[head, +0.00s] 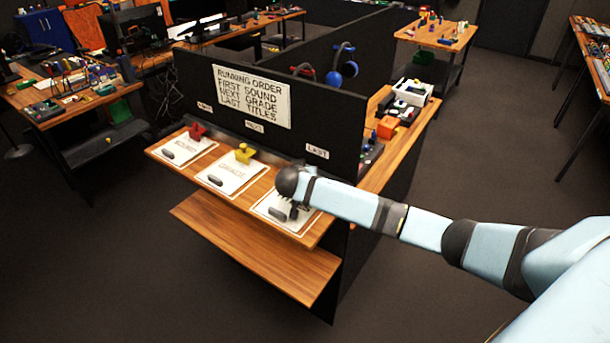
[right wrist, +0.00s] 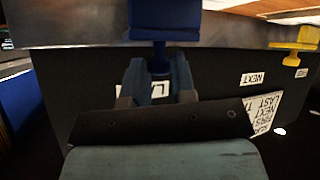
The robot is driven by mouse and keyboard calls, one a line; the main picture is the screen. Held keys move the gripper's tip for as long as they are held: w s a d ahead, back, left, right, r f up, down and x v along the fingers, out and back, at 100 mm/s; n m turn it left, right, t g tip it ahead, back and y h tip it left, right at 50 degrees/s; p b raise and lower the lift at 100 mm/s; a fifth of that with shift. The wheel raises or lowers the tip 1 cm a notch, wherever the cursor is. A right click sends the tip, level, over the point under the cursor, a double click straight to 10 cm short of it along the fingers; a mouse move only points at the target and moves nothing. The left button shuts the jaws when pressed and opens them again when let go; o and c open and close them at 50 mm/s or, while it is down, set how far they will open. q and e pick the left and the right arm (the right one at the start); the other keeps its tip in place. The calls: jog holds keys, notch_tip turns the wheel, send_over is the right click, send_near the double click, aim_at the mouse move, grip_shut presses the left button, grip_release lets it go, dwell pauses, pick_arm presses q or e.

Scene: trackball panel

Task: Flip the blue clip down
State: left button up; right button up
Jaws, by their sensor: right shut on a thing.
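The blue clip (right wrist: 165,18) shows at the top middle of the right wrist view, with its narrow stem running down between my right fingers. My right gripper (right wrist: 158,72) is shut on that stem. In the head view my right gripper (head: 292,207) is over the right-hand white sheet (head: 268,208), below the LAST label, and my arm hides the blue clip. A yellow clip (head: 244,153) and a red clip (head: 197,131) stand at the back of the other two sheets. The yellow clip also shows in the right wrist view (right wrist: 295,45). My left gripper is not in view.
A black partition with a RUNNING ORDER sign (head: 251,93) rises behind the wooden desk (head: 160,153). Dark oblong pieces lie on the sheets. An orange block (head: 387,127) and a white box (head: 412,92) stand right of the partition. A lower shelf (head: 255,245) juts out in front.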

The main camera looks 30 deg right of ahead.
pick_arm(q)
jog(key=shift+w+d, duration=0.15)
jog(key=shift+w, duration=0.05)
pick_arm(e)
jog(key=shift+f, duration=0.1)
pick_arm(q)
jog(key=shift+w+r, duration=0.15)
pick_arm(e)
jog(key=o, duration=0.6)
jog(key=shift+s, duration=0.1)
jog(key=shift+s+a+r, duration=0.15)
jog(key=shift+a+r, duration=0.05)
jog(key=shift+a, duration=0.1)
pick_arm(q)
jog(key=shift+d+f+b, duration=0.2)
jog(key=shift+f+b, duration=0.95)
jog(key=shift+b, duration=0.05)
pick_arm(e)
jog(key=shift+v, duration=6.5)
